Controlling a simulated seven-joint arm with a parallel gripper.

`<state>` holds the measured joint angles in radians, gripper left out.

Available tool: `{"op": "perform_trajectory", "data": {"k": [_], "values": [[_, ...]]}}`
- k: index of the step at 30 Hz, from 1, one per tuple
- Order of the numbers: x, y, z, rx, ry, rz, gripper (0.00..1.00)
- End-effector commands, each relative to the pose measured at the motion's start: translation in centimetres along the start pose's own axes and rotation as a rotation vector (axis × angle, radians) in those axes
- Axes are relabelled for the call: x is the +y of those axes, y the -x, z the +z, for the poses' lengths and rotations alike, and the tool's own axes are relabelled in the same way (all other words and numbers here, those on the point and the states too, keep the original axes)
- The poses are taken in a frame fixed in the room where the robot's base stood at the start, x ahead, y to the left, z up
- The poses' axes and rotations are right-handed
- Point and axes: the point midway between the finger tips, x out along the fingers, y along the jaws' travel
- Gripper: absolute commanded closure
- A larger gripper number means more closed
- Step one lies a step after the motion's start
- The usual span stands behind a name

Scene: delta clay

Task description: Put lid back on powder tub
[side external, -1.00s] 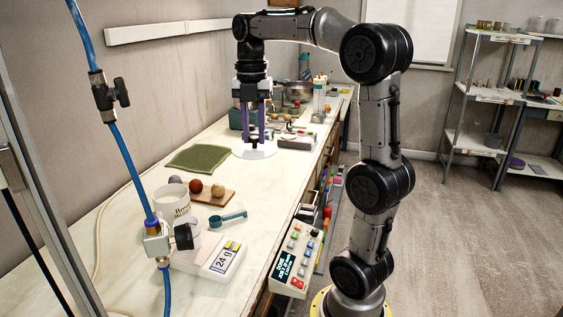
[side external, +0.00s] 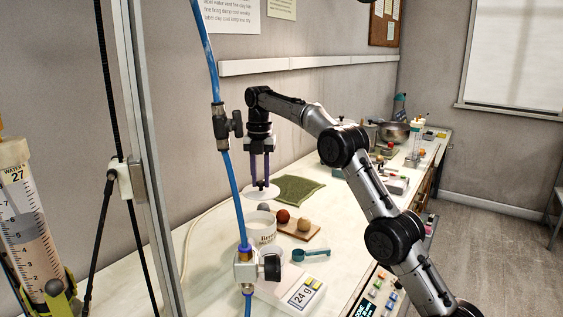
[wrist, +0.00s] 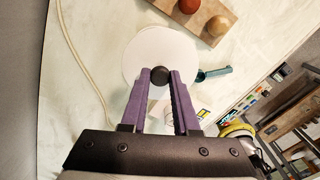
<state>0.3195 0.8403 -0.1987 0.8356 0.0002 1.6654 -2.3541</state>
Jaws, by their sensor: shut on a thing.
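My gripper (side external: 261,185) is shut on the dark knob (wrist: 159,75) of a white round lid (side external: 258,194). The lid hangs level or nearly so above the bench, higher than the white tub (side external: 265,229) and a little behind it in the side view. The tub is upright, with dark lettering on its side; the blue hose and valve partly cover its left. In the wrist view the lid (wrist: 150,48) is a broad white disc beyond the purple fingers. It hides much of what lies below, and I cannot make out the tub's rim there.
A scale (side external: 292,291) reading 24 g stands in front of the tub. A teal scoop (side external: 312,253) and a wooden board with several balls (side external: 298,231) are at right. A green mat (side external: 300,190) lies behind. The blue hose (side external: 230,180) and valve stand in the foreground.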

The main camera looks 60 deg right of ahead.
Motion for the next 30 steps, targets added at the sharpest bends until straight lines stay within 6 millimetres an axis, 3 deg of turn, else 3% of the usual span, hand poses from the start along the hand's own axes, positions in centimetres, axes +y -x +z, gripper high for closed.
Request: {"op": "perform_trajectory", "data": {"k": [7,30], "values": [[0.9,-2.0,-0.6,-0.001,0.019,0.001,1.00],[0.9,-7.7,-0.6,0.000,0.019,0.000,1.00]]}}
